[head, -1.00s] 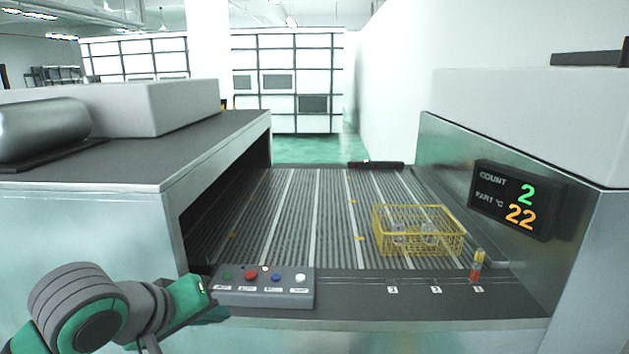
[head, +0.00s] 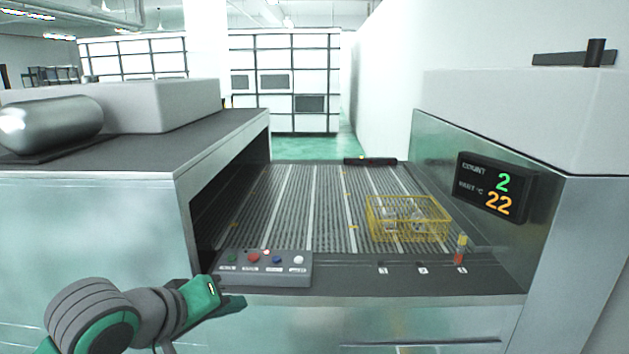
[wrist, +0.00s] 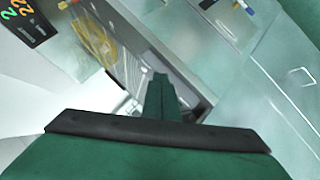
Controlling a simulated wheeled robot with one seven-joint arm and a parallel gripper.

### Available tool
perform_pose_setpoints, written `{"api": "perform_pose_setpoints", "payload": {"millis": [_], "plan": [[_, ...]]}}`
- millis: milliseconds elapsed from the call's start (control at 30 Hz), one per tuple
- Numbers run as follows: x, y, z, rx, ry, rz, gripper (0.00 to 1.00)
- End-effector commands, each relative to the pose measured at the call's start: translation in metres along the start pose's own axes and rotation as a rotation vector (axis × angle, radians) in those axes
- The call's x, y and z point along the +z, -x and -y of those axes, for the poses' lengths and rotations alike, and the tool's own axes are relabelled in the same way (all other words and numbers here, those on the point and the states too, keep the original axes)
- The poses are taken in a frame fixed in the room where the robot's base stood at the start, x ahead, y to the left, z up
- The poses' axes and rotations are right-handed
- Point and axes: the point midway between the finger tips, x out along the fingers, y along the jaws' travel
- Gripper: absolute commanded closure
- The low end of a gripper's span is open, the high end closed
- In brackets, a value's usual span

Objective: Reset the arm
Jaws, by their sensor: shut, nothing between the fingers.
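My arm reaches in from the lower left of the head view, in front of the machine's left housing. My gripper (head: 232,302) is at its end, just in front of and below the button panel (head: 262,267). In the wrist view my gripper (wrist: 161,82) shows as green fingers close together, shut and holding nothing. It is apart from the machine's front edge and touches nothing that I can see.
A yellow wire basket (head: 408,236) with a few light castings stands on the ribbed conveyor (head: 300,205). A small red and yellow object (head: 461,250) stands on the front ledge at the right. A display (head: 494,188) reads count 2 and 22 °C. The green floor (head: 310,147) beyond is clear.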

Motion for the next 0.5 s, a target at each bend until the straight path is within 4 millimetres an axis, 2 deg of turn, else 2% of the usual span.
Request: {"api": "perform_pose_setpoints", "payload": {"millis": [233, 500], "plan": [[0.0, -0.021, -0.022, 0.141, 0.007, -0.06, 1.0], [0.008, -0.057, -0.063, 0.372, 0.038, -0.178, 1.0]]}}
